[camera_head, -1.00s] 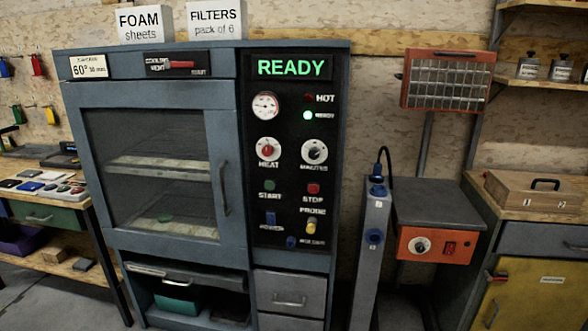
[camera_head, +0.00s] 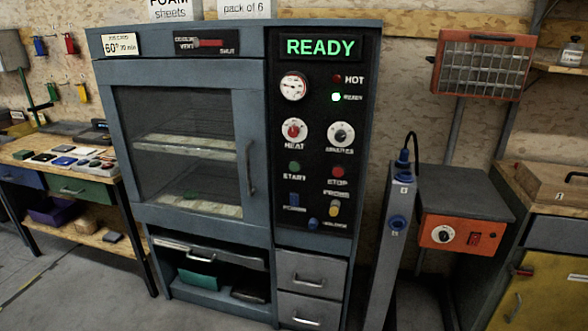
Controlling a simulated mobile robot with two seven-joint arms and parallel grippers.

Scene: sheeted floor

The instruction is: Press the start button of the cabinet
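The blue-grey cabinet (camera_head: 76,72) stands ahead, its glazed door closed over wire shelves. On its black control panel (camera_head: 318,262) the display (camera_head: 320,47) reads READY in green. The green start button (camera_head: 294,166) sits above the START label, left of the red stop button (camera_head: 338,171). The heat knob (camera_head: 294,131) and minutes knob (camera_head: 341,134) are above them. A blue power switch (camera_head: 294,200) and a yellowish probe knob (camera_head: 334,208) are below. The green ready lamp (camera_head: 336,97) is lit; the hot lamp (camera_head: 336,78) looks dark. Neither gripper is in view.
A grey post (camera_head: 388,255) with a cable stands right of the cabinet, beside an orange heater unit (camera_head: 466,236). A workbench (camera_head: 112,190) with small items is at left. A wooden box (camera_head: 552,188) is at right. Bare floor (camera_head: 75,295) shows at front left.

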